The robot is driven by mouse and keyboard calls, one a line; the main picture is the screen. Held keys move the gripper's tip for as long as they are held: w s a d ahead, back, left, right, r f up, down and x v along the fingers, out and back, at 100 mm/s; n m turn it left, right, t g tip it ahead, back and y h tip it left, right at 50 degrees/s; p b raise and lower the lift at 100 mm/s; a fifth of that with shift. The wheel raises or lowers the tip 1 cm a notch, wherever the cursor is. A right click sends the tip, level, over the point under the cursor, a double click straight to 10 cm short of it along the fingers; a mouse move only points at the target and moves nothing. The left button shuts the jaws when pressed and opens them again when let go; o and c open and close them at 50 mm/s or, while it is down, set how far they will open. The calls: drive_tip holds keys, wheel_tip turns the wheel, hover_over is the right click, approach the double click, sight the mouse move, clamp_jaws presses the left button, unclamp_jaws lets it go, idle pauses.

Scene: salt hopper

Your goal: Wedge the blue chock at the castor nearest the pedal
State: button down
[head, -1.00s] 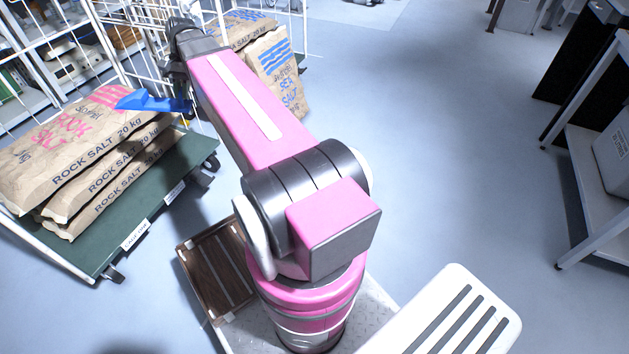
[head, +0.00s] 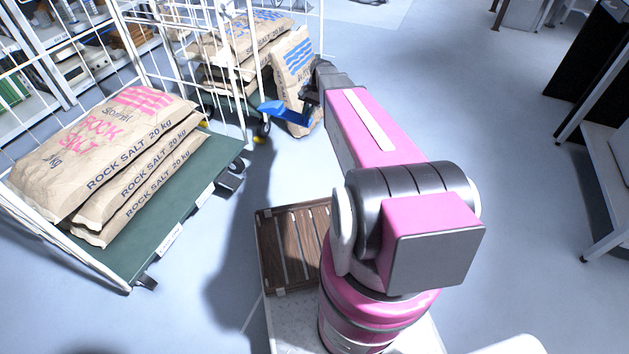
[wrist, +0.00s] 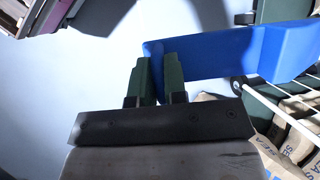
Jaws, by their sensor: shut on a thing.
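The blue chock (head: 288,112) is in my gripper (head: 312,97), held in the air in front of the upright sea salt sack. In the wrist view my gripper (wrist: 160,82) is shut on one end of the chock (wrist: 225,52), which extends to the right. I cannot tell whether that part is the pedal.
Rock salt sacks (head: 105,150) lie stacked on the trolley. A sea salt sack (head: 293,75) stands by the white wire cage (head: 215,60) behind. A slatted wooden crate (head: 295,245) lies beside my arm's base. Open floor (head: 480,130) is on the right.

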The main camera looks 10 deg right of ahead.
drive_tip(key=shift+h, duration=0.3)
drive_tip(key=shift+s+d+f, duration=0.2)
drive_tip(key=shift+d+f, duration=0.1)
drive_tip(key=shift+f, duration=7.8)
drive_tip(key=shift+s+d+f, duration=0.15)
drive_tip(key=shift+d+f, duration=0.2)
drive_tip(key=shift+f, duration=7.8)
drive_tip(key=shift+s+d+f, duration=0.2)
drive_tip(key=shift+d+f, duration=0.1)
drive_tip(key=shift+f, duration=7.8)
drive_tip(key=shift+w+a, duration=2.25)
drive_tip(key=shift+a, duration=0.9)
drive_tip(key=shift+w+a, duration=2.25)
drive_tip(key=shift+a, duration=0.85)
drive_tip(key=shift+w+a, duration=2.25)
drive_tip(key=shift+a, duration=0.9)
drive_tip(key=shift+w+a+f, duration=0.25)
drive_tip(key=shift+w+a, duration=0.3)
drive_tip(key=shift+a, duration=0.2)
drive_tip(key=shift+w+a+f, duration=0.25)
drive_tip(key=shift+w+a, duration=0.3)
drive_tip(key=shift+a, duration=0.15)
drive_tip(key=c, duration=1.1)
unclamp_jaws()
drive_tip(key=shift+o, duration=0.2)
drive_tip(key=shift+s, duration=0.1)
